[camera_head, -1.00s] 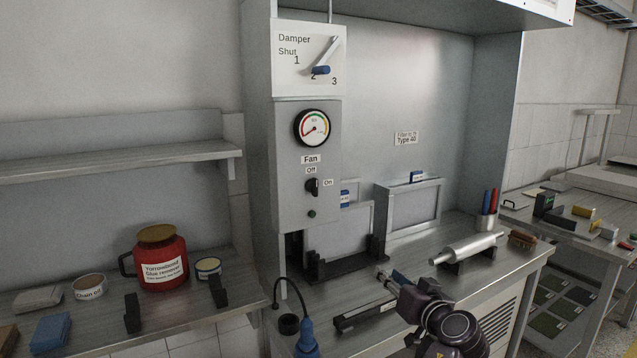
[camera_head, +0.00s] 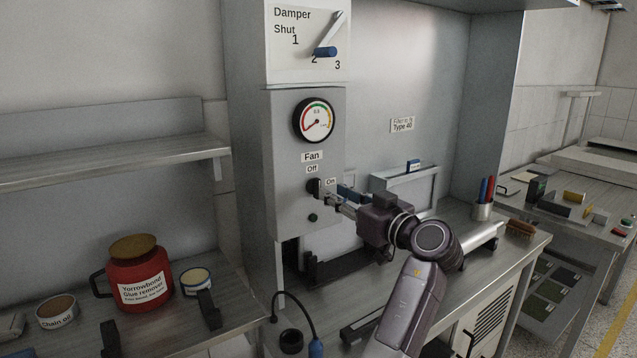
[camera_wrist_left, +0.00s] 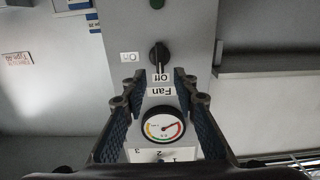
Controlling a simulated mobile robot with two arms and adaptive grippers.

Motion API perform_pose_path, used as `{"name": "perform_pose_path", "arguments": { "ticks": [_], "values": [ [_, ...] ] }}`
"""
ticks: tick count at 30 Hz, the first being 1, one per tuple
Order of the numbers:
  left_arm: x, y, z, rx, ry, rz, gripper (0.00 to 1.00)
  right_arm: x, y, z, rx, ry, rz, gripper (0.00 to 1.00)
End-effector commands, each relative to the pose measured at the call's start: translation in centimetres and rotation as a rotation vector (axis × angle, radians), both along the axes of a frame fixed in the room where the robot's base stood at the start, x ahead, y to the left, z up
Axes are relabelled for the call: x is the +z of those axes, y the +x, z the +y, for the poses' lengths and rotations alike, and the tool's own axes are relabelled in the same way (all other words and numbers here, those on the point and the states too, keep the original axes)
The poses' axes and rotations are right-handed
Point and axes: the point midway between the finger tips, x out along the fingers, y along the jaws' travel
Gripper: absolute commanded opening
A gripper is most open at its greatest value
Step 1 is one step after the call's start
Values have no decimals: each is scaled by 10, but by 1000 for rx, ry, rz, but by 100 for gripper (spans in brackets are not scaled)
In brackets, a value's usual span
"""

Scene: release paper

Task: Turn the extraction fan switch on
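The fan switch (camera_head: 314,187) is a black rotary knob on the grey control panel, with an "Off" label above it and an "On" label at its right. In the left wrist view, which is upside down, the knob (camera_wrist_left: 159,57) stands in line with the "Off" label. My left gripper (camera_head: 333,195) is at the panel, just right of the knob in the head view. In the wrist view its two fingers (camera_wrist_left: 162,80) are spread apart, with the knob beyond the gap between them. Contact with the knob cannot be made out. My right gripper is out of view.
A round gauge (camera_head: 314,120) and damper lever (camera_head: 325,52) are above the switch; a dark green lamp (camera_head: 313,217) is below. A red glue-remover pot (camera_head: 139,280) stands on the left bench. A metal cylinder (camera_head: 480,238) lies on the right bench.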

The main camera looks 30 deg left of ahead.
Motion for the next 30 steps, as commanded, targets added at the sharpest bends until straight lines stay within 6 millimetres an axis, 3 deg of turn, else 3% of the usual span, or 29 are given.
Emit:
{"name": "perform_pose_path", "arguments": {
  "ticks": [3,8,13,21,28,30],
  "values": [
    [4,8,20,3,3,4,27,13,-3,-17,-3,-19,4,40],
    [3,17,41,1,2,3,27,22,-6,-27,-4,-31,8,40],
    [0,22,52,0,0,2,27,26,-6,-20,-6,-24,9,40],
    [-1,22,53,-1,1,2,27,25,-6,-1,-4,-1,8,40],
    [-1,22,53,-1,0,2,2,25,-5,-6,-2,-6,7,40],
    [-1,22,53,-1,0,2,0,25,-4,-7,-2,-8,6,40]
  ]
}}
